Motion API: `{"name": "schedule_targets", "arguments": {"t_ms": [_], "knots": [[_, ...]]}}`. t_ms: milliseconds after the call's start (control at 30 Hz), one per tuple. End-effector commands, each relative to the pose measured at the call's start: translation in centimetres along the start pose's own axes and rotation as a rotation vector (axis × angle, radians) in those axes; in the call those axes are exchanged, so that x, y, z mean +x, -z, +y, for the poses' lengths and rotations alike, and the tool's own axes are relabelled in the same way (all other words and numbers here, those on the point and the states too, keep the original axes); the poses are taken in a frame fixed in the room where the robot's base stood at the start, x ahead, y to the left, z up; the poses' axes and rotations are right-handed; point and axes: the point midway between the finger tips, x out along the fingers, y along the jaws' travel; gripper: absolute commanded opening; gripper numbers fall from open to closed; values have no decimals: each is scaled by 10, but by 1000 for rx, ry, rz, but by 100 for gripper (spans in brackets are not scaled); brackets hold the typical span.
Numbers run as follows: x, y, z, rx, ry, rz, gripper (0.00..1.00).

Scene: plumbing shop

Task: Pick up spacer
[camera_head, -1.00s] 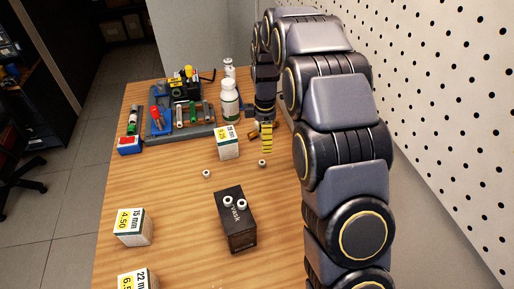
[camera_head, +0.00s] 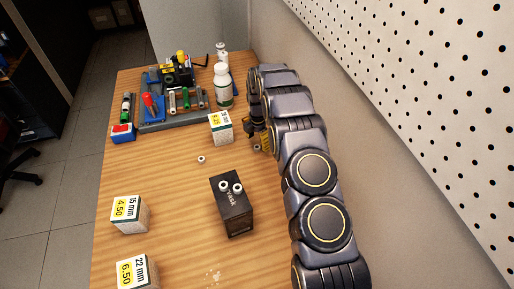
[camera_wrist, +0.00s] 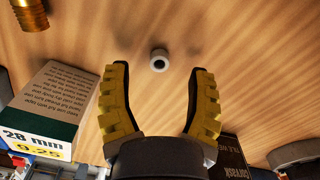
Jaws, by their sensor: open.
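A small white spacer ring (camera_wrist: 159,60) with a dark hole lies on the wooden table, just beyond and roughly centred between my fingertips in the wrist view. My gripper (camera_wrist: 160,72) is open, with its two yellow ribbed fingers apart and nothing between them. In the head view my gripper (camera_head: 262,143) is low over the right side of the table, and a spacer (camera_head: 256,147) shows beside its fingers. Another spacer (camera_head: 201,159) lies alone to the left.
A 28 mm box (camera_head: 220,128) stands left of my gripper; it also shows in the wrist view (camera_wrist: 48,108). A brass fitting (camera_wrist: 30,14) lies nearby. A bottle (camera_head: 223,88) and a tool tray (camera_head: 185,121) are behind. The pegboard wall (camera_head: 420,90) is on the right.

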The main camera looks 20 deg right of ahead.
Motion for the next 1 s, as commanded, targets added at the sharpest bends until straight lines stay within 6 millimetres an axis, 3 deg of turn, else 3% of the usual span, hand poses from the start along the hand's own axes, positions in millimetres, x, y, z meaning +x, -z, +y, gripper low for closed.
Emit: {"name": "schedule_targets", "arguments": {"t_ms": [133,400,633,1000], "knots": [[24,1,0,0,2,1,56],[28,0,0,0,-1,-1,57],[28,0,0,1,-1,-1,15],[28,0,0,1,0,0,12]]}}
